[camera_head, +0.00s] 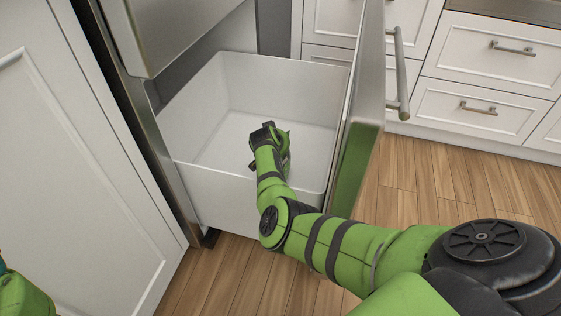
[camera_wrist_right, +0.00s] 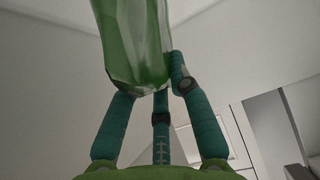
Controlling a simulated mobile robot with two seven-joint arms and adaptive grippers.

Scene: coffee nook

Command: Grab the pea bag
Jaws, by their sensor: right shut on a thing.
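The green pea bag (camera_wrist_right: 135,45) fills the upper middle of the right wrist view, its top running out of the picture. My right gripper (camera_wrist_right: 155,88) is shut on the bag's lower end, with teal fingers on both sides and one behind. In the head view, my right gripper (camera_head: 277,141) is inside the open white drawer (camera_head: 235,190), mostly hidden by my own wrist. The bag cannot be clearly told from the green arm there. A sliver of my left arm shows at the bottom left corner with a teal part; its finger opening cannot be seen.
The drawer's tall front panel (camera_head: 362,110) with a metal handle (camera_head: 399,75) stands right of my right forearm. A white cabinet door (camera_head: 70,170) is on the left. White drawers (camera_head: 470,105) stand at the back right. The wooden floor (camera_head: 440,180) is clear.

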